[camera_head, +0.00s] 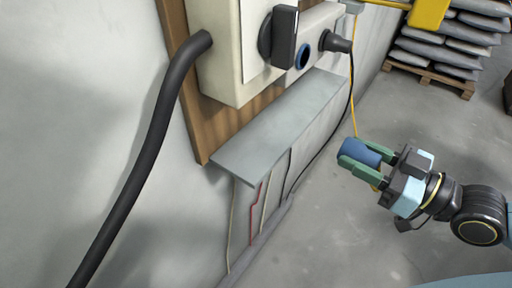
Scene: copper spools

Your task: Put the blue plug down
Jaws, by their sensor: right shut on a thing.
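The blue plug (360,151) is a short blue cylinder held in my right gripper (358,160). The green fingers are shut on it, one on each side. A yellow cable (353,101) hangs down behind the plug and shows again below it. The plug is in the air, to the right of a grey shelf (283,128) on the wall and apart from it. My left gripper is not in view.
Above the shelf is a cream box (222,60) with a black switch handle (284,37), a blue-rimmed socket (303,57) and a black plug (336,42). A thick black cable (148,150) runs down the left. Sacks (450,40) lie on a pallet (428,76) at the back.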

